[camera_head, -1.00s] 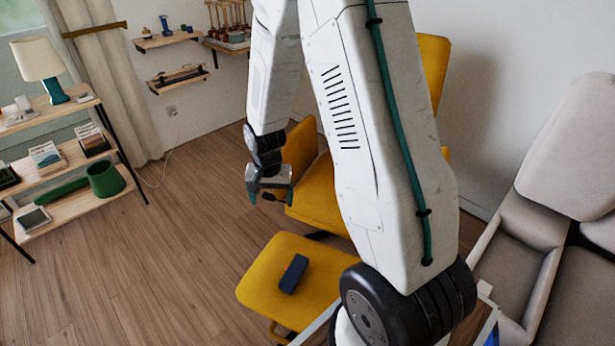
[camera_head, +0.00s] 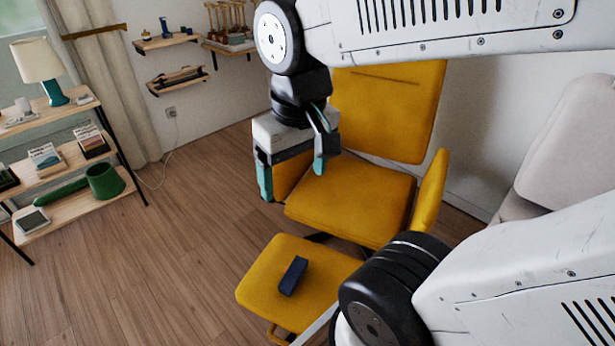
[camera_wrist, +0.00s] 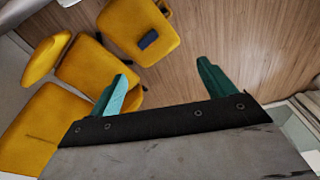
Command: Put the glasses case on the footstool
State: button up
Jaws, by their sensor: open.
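The glasses case (camera_head: 293,276) is a small dark blue box. It lies on the yellow seat of the footstool (camera_head: 262,268), near its middle. In the wrist view the case (camera_wrist: 148,39) also rests on the footstool (camera_wrist: 122,22). My gripper (camera_head: 293,180) has two teal fingers spread apart with nothing between them. It hangs in the air above and behind the footstool, in front of the yellow chair, well apart from the case. In the wrist view the open fingers (camera_wrist: 163,85) point toward the floor.
A yellow armchair (camera_head: 350,200) stands right behind the footstool. A shelf unit (camera_head: 75,150) with a lamp (camera_head: 40,65) is at left. A grey sofa (camera_head: 560,150) is at right, partly covered by my arm. The wooden floor (camera_head: 190,220) at left is clear.

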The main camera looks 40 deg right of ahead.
jog(key=shift+s+a+r+n, duration=0.1)
jog(key=shift+s+r+n, duration=0.05)
jog(key=shift+s, duration=0.45)
jog(key=shift+s+a+r+n, duration=0.1)
jog(key=shift+s+r+n, duration=0.1)
jog(key=shift+s, duration=0.45)
jog(key=shift+s+a+r+n, duration=0.1)
jog(key=shift+s+n, duration=0.05)
jog(key=shift+s, duration=0.45)
